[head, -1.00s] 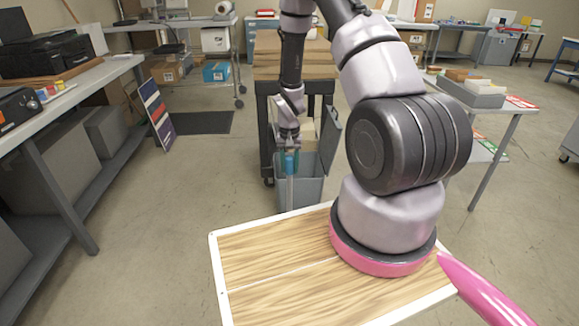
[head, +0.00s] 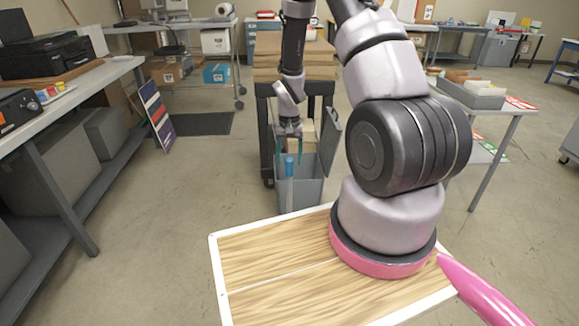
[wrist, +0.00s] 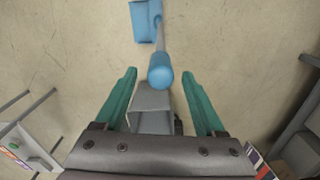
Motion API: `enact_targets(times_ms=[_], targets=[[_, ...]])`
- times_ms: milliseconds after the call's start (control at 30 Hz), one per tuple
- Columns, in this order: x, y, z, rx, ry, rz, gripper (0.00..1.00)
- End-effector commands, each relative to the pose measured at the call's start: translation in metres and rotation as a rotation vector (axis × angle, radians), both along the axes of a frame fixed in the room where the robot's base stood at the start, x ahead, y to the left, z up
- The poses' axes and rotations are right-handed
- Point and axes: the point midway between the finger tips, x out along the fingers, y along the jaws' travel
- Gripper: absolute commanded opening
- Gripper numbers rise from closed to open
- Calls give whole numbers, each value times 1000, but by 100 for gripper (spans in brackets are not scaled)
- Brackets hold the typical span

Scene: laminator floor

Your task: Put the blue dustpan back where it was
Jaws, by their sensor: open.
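The blue dustpan has a long upright handle (head: 289,168) with a blue grip on top and a pale shaft below. It stands in front of the grey bin in the head view. Its blue pan (wrist: 143,22) shows on the floor at the top of the wrist view. The wooden board hides the pan in the head view. My gripper (head: 289,160) is open, pointing down, with its green fingers on either side of the handle's top. In the wrist view the blue grip (wrist: 160,72) sits between the fingertips, with gaps on both sides.
The grey bin (head: 313,190) with its raised lid stands right behind the handle. A cart with stacked boards (head: 290,72) is behind it. A workbench (head: 75,90) lines the left and a table (head: 490,108) stands at right. The floor left of the bin is clear.

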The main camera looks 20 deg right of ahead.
Motion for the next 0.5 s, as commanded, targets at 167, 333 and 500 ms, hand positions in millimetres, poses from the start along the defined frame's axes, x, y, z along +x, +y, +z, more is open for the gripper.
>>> enact_targets(times_ms=[167,333,500], targets=[[1,0,41,-1,-4,0,72],[0,0,66,-1,-2,1,72],[-1,0,76,0,0,0,72]])
